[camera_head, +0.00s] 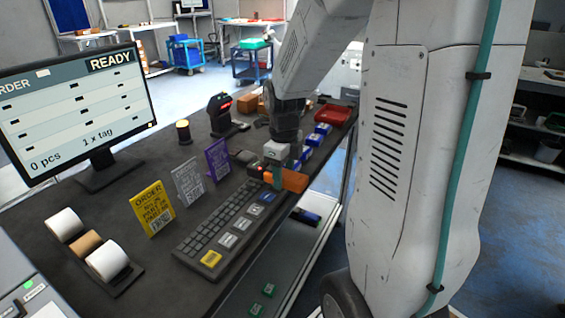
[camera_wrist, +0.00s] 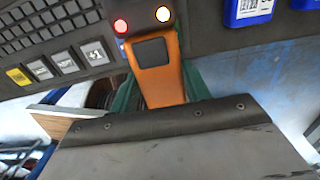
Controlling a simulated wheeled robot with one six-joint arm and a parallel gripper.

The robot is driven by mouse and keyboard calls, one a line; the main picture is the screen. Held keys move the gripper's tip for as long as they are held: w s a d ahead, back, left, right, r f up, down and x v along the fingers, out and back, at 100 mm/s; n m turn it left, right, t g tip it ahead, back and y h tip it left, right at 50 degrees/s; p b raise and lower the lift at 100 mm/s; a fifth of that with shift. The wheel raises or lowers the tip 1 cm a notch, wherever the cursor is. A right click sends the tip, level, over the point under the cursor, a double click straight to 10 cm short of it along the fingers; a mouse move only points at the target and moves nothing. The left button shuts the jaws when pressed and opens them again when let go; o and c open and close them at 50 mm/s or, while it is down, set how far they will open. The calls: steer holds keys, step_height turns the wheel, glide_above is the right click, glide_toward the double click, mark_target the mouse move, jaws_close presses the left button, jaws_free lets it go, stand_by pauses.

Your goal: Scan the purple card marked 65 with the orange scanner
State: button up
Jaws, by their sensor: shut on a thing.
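The purple card (camera_head: 217,158) stands upright on the dark desk in the head view, behind the keyboard; its number is too small to read. The orange scanner (camera_head: 293,181) is held in my gripper (camera_head: 279,178) above the right edge of the desk, near the far end of the keyboard. In the wrist view the scanner (camera_wrist: 155,68) shows its orange body with a dark panel, between the green fingers of my gripper (camera_wrist: 158,88). A red light and a yellowish light glow beyond its top end. The purple card is out of the wrist view.
A grey card (camera_head: 188,184) and a yellow order card (camera_head: 153,208) stand left of the purple card. The keyboard (camera_head: 222,226) lies in front of them. A monitor (camera_head: 78,108) reads READY and 0 pcs. Blue boxes (camera_head: 314,140) and a red tray (camera_head: 333,114) sit farther right.

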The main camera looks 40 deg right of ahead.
mark_target(284, 173)
steer(key=shift+f, duration=0.9)
step_height(284, 173, up, 12)
stand_by(1.0)
